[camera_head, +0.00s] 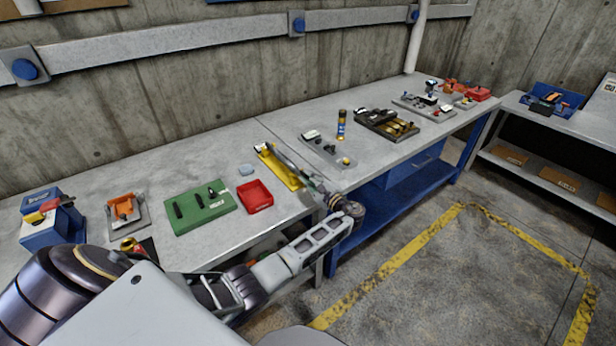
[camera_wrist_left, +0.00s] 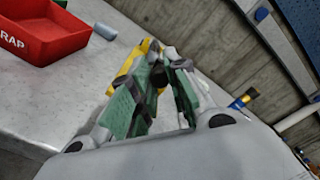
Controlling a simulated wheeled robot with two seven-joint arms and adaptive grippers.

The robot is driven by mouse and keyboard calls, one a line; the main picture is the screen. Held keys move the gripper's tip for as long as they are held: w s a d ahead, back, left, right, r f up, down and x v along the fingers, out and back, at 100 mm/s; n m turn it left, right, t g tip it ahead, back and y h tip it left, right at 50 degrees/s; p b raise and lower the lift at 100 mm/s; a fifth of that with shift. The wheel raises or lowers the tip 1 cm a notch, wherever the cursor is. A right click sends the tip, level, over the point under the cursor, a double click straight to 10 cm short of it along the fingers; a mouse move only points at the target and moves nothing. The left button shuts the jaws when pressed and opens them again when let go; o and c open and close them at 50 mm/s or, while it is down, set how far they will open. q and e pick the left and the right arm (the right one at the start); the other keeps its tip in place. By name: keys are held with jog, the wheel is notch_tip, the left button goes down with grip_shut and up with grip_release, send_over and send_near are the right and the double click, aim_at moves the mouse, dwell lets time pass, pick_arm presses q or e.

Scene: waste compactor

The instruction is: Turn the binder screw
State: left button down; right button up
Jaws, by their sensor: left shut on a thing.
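A yellow fixture (camera_head: 278,168) with a grey bar lies on the workbench right of the red tray. In the left wrist view the yellow fixture (camera_wrist_left: 139,58) shows just behind my fingers. My left gripper (camera_head: 313,183) reaches over its near right end. In the left wrist view my left gripper (camera_wrist_left: 160,67) has its green-sided fingers closed around a small dark round knob, the binder screw (camera_wrist_left: 160,77). Most of the screw is hidden by the fingers, and I cannot tell how far it is turned. My right gripper is not in view.
The red scrap tray (camera_head: 254,196) and a green board (camera_head: 200,207) stand left of the fixture. A grey tray (camera_head: 327,149), a blue-yellow can (camera_head: 341,125) and a dark fixture (camera_head: 388,124) are to the right. The concrete wall (camera_head: 190,90) is behind the bench.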

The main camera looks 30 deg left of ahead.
pick_arm(q)
jog(key=shift+w+d+r+m+p, duration=0.1)
jog(key=shift+w+r+m+p, duration=0.25)
jog(key=shift+m, duration=0.35)
jog(key=c, duration=1.4)
grip_release()
jog(key=shift+f, duration=0.1)
jog(key=shift+c, duration=0.2)
jog(key=shift+o, duration=0.5)
jog(key=shift+f, duration=0.1)
jog(key=v, duration=1.2)
